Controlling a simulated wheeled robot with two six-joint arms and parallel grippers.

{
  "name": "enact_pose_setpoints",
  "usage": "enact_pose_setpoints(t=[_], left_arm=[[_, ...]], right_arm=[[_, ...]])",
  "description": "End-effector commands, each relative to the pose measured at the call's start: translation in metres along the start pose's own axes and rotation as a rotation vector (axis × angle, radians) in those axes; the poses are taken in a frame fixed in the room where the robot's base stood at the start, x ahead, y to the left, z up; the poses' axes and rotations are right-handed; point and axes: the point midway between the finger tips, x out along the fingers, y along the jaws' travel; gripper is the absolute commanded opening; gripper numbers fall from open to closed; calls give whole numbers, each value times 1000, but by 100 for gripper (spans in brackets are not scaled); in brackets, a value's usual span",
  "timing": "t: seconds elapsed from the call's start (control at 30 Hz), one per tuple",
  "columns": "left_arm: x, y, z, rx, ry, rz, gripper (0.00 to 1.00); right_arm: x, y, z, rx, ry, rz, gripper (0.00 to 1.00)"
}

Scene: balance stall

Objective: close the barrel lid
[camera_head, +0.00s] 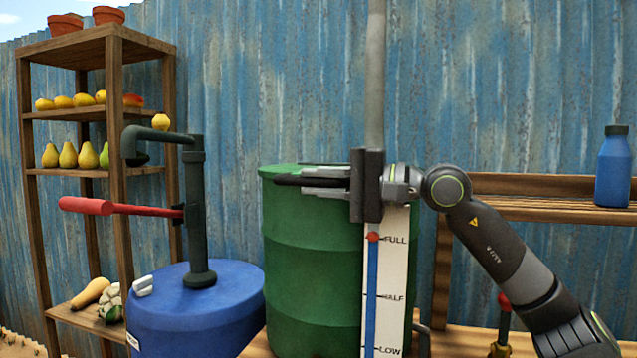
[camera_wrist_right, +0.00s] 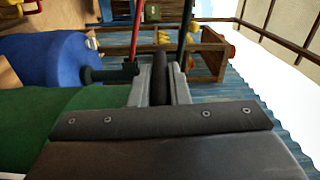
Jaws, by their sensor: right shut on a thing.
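The green barrel (camera_head: 310,270) stands in the middle, seen almost level with its top. A thin green rim or lid edge (camera_head: 285,168) shows along that top; I cannot tell how far the lid is open. My right gripper (camera_head: 303,181) reaches in from the right, at the height of the barrel top and in front of it. Its fingers are shut on a dark bar (camera_wrist_right: 160,75) that sticks out past the fingertips. How the bar joins the lid is hidden. The barrel's green side (camera_wrist_right: 60,125) also shows in the wrist view. My left gripper is out of view.
A blue barrel (camera_head: 190,325) with a dark pump (camera_head: 195,220) and red lever (camera_head: 90,206) stands at left. A level gauge (camera_head: 392,270) fronts the green barrel. A grey vertical pipe (camera_head: 376,70) rises behind my gripper. A fruit shelf (camera_head: 120,150) stands far left.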

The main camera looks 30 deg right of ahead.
Motion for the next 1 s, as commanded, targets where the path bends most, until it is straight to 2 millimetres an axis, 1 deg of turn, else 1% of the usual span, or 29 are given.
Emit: enact_pose_setpoints(t=[0.03,0.3,0.33,0.47,0.77,0.87,1.0], left_arm=[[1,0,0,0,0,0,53],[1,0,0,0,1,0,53],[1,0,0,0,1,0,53],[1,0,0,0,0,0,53],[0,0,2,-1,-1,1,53],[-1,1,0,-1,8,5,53],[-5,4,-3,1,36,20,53]], right_arm=[[1,5,0,0,-1,12,0],[1,7,1,1,-3,15,0],[1,7,1,1,-3,16,20],[1,6,1,2,-3,14,37],[0,4,1,1,-2,9,37],[-4,5,0,0,0,9,37],[-14,7,-1,-2,1,11,37]])
